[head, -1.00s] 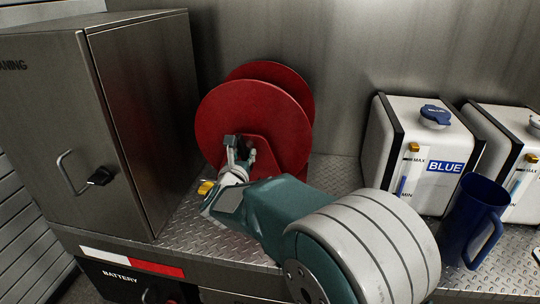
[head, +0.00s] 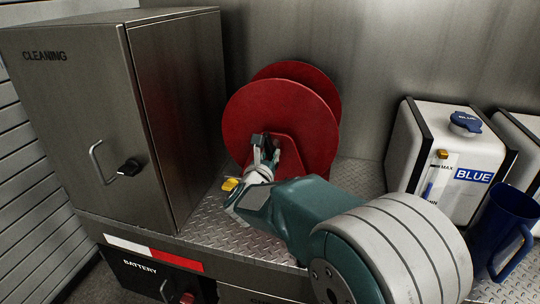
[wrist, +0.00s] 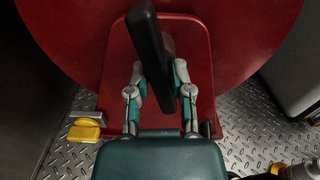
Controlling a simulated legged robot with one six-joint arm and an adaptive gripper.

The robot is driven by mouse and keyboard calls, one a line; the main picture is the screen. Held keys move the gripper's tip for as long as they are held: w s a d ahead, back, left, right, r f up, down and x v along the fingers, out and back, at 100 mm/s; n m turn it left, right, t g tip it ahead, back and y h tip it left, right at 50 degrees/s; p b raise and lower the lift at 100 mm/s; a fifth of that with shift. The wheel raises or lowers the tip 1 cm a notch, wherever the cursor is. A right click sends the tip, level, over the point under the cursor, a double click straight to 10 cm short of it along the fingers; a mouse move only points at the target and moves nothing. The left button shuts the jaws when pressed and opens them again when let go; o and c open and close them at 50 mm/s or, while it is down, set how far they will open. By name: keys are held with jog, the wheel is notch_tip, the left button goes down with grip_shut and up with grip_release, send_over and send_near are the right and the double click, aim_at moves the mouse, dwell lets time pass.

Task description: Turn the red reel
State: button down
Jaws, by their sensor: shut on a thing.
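The red reel (head: 305,115) stands upright on the tread-plate shelf, with two large round discs. A flat red bracket stands before its near disc in the wrist view (wrist: 118,70). My gripper (head: 266,140) is in front of the near disc's lower middle, its arm reaching in from the lower right.
A steel cleaning cabinet (head: 175,110) stands close on the left. White tanks (head: 425,155) and a blue jug (head: 490,230) stand on the right. A small yellow piece (head: 230,184) is low beside my wrist. Some tread plate (head: 360,182) is bare between reel and tanks.

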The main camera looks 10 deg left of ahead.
jog(key=shift+w+r, duration=0.15)
jog(key=shift+r, duration=0.3)
jog(key=c, duration=0.8)
grip_release()
jog(key=shift+o, duration=1.1)
jog(key=shift+w, duration=0.15)
jog(key=shift+w+a+f, duration=0.15)
jog(key=shift+f, duration=0.05)
jog(key=shift+s+f, duration=0.1)
jog(key=shift+s, duration=0.1)
jog(key=shift+s, duration=0.35)
jog(key=s, duration=1.1)
jog(key=shift+a, duration=0.1)
